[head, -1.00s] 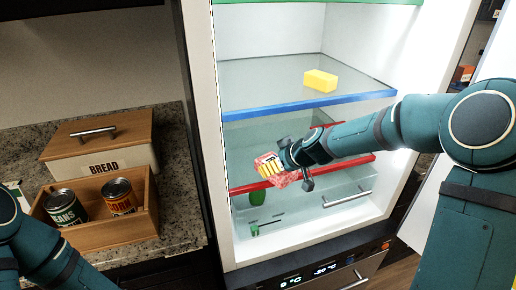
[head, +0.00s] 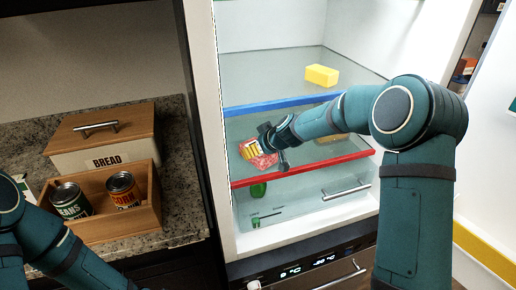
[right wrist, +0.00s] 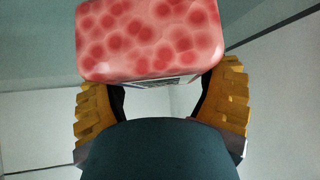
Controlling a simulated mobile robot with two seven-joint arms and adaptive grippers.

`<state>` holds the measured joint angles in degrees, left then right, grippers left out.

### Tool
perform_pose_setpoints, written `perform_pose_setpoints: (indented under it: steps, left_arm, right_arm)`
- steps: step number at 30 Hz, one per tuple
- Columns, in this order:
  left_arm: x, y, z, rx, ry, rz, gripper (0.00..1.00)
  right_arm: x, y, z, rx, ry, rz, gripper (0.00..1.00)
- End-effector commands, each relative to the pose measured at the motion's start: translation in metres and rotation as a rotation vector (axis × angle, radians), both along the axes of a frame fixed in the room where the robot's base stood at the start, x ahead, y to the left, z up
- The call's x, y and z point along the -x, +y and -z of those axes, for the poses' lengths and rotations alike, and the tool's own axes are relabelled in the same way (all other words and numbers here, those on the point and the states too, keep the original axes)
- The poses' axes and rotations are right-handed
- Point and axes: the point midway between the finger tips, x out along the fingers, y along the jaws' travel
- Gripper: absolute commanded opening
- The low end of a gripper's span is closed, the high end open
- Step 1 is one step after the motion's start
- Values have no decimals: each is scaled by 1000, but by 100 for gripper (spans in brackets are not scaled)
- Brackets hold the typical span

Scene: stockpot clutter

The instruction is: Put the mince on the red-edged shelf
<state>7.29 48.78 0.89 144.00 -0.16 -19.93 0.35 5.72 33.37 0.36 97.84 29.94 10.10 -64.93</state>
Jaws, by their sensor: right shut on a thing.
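The mince (head: 256,156) is a pinkish-red pack. It shows large in the right wrist view (right wrist: 150,38), between the yellow finger pads. My right gripper (head: 259,147) is shut on it, inside the fridge at the level between the blue-edged shelf and the red-edged shelf (head: 300,164). The pack appears over the left part of the red-edged shelf; I cannot tell whether it touches the glass. My left arm is at the lower left of the head view, and its gripper is out of the picture.
A yellow block (head: 322,75) sits on the blue-edged shelf (head: 270,106) above. A brownish item (head: 334,139) lies behind my right arm. Below is a clear drawer with green items (head: 259,189). A bread box (head: 104,143) and a wooden crate (head: 130,222) with cans stand on the counter.

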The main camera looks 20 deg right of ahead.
Motion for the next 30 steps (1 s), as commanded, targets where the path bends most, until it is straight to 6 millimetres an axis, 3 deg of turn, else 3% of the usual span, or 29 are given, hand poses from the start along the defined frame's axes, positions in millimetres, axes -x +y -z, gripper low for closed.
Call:
perform_pose_setpoints:
  steps: [6, 7, 9, 21, 30]
  left_arm:
    - [-1, 0, 4, 0, -2, -1, 52]
    - [-1, 0, 4, 0, -2, -1, 52]
    - [-1, 0, 3, 0, -2, -1, 52]
    - [0, 0, -2, 0, 0, 0, 52]
    - [-1, 0, -5, 0, -2, -2, 52]
  right_arm:
    - [0, 1, 2, 0, -2, -1, 34]
    - [0, 0, 3, -1, 0, -1, 83]
    - [0, 0, 2, -1, 0, -1, 100]
    - [1, 0, -3, 0, 0, -1, 100]
    - [38, -17, -43, 1, -4, -1, 100]
